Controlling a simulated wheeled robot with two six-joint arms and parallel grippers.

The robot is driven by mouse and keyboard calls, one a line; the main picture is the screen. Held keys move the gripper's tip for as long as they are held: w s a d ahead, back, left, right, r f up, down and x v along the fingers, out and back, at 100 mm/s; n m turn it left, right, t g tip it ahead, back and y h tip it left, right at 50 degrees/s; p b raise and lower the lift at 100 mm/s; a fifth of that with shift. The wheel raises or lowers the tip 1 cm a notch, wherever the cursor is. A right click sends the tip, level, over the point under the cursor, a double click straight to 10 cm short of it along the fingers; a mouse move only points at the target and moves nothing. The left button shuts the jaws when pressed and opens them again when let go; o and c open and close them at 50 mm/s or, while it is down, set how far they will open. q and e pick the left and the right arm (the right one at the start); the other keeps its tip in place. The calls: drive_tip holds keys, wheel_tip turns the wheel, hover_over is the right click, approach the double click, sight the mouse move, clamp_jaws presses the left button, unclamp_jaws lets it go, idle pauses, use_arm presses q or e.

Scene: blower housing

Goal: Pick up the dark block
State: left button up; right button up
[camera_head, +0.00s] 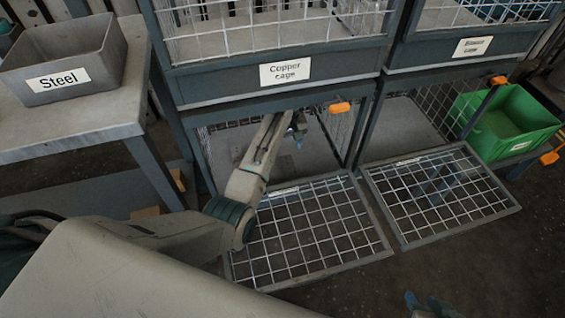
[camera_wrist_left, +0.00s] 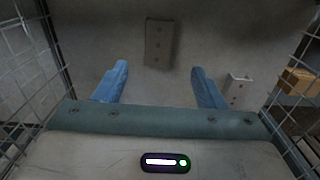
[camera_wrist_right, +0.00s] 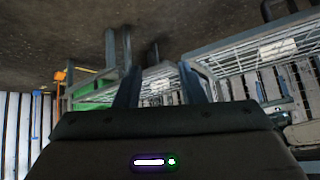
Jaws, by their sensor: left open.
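The dark block (camera_wrist_left: 158,43) is a grey-brown rectangular piece with small holes, lying on the cage floor at the top middle of the left wrist view. My left gripper (camera_wrist_left: 158,69) is open and empty; the block lies beyond its fingertips, roughly centred between them, and no finger touches it. In the head view my left gripper (camera_head: 298,131) reaches inside the lower cage under the "Copper cage" label, and I cannot make out the block there. My right gripper (camera_wrist_right: 158,66) has its fingers apart with nothing visible between them; it shows partly at the head view's bottom edge (camera_head: 430,304).
A pale block with holes (camera_wrist_left: 237,90) lies beside the right finger. Mesh walls flank the left gripper. The lowered mesh door (camera_head: 310,228) lies before the cage. A "Steel" bin (camera_head: 105,62) stands on the left table, a green bin (camera_head: 508,125) at right.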

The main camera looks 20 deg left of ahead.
use_arm(q)
hover_over(288, 163)
drive_tip(key=f, duration=0.4)
drive_tip(key=shift+s+a+f+b, duration=0.1)
drive_tip(key=shift+a+b, duration=0.1)
drive_tip(key=shift+b, duration=0.15)
wheel_tip(288, 163, down, 2)
drive_tip(key=shift+d+f+b, duration=0.1)
drive_tip(key=shift+f+b, duration=0.1)
drive_tip(key=shift+b, duration=0.3)
drive_tip(key=shift+f, duration=1.3)
use_arm(e)
drive_tip(key=w+t, duration=0.2)
drive_tip(key=t, duration=0.1)
drive_tip(key=shift+w+a+r+m+y, duration=0.15)
drive_tip(key=shift+a+m+y, duration=0.15)
drive_tip(key=shift+a, duration=0.05)
use_arm(q)
drive_tip(key=shift+r, duration=0.1)
drive_tip(key=c, duration=1.2)
